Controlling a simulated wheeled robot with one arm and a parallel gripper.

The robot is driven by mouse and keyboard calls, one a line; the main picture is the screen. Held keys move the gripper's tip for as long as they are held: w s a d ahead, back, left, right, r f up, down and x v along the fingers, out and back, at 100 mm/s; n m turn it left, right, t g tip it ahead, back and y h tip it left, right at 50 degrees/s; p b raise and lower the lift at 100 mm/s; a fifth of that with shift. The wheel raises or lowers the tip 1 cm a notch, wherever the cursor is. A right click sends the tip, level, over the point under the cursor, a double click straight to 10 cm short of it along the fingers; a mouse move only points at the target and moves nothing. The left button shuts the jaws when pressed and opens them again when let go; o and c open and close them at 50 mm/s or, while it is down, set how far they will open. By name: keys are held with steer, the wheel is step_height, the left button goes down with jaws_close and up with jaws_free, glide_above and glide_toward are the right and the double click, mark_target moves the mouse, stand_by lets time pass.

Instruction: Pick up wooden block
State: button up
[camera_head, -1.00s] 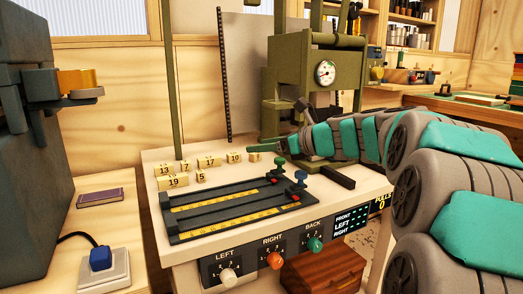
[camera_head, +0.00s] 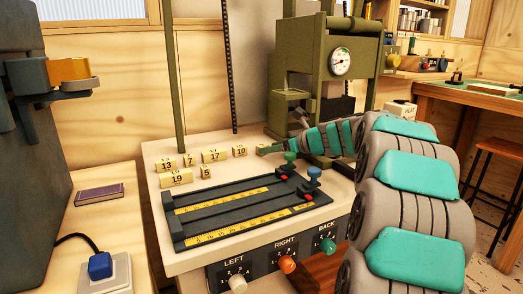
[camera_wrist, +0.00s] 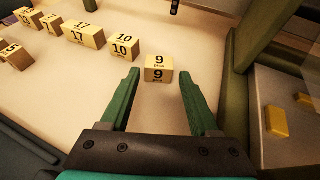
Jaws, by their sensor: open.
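Several small wooden blocks with black numbers stand on the pale table. In the wrist view, block 9 (camera_wrist: 159,68) is just ahead of my gripper (camera_wrist: 159,76), lined up with the gap between the green fingertips. The fingers are open, one toward each side of the block, with nothing held. Block 10 (camera_wrist: 122,46) is left of the left fingertip, with block 17 (camera_wrist: 84,34) farther left. In the head view, my gripper (camera_head: 262,150) is low over the table, right of block 10 (camera_head: 240,150); block 9 is hard to make out there.
Blocks 13 (camera_head: 167,166), 19 (camera_head: 176,178) and 5 (camera_head: 206,172) stand left. A dark ruled fixture (camera_head: 245,212) lies in front. A green press with a gauge (camera_head: 340,63) stands behind. Its upright (camera_wrist: 238,70) is close right of my gripper.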

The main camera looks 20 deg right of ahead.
mark_target(264, 146)
steer(key=shift+x, duration=1.9)
steer(key=shift+a+r, duration=0.1)
steer(key=shift+r, duration=0.1)
steer(key=shift+c, duration=0.4)
jaws_close()
